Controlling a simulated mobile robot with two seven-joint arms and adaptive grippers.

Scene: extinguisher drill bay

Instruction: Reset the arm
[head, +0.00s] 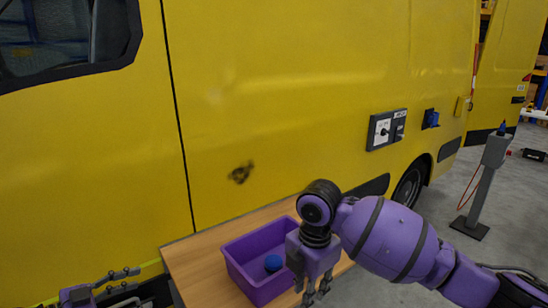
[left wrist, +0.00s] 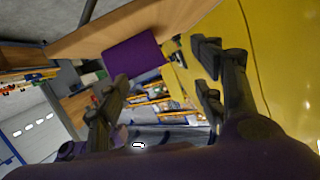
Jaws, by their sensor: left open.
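My left gripper (head: 122,282) shows at the bottom left edge of the head view, low beside the table's left side. Its two fingers are apart with nothing between them. In the left wrist view the left gripper (left wrist: 165,85) has its fingers wide apart and empty. My right arm comes in from the right, and its gripper (head: 316,291) points down at the right side of the purple bin (head: 240,277). Its fingers look apart, and I see nothing held. A blue round object (head: 273,263) lies in the bin. The bin also shows in the left wrist view (left wrist: 135,53).
The wooden table (head: 196,262) stands close to the yellow van (head: 270,90). The van's side carries a switch panel (head: 386,129), a blue socket (head: 431,118) and a dark smudge (head: 241,173). A grey post (head: 486,180) stands on the floor at the right.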

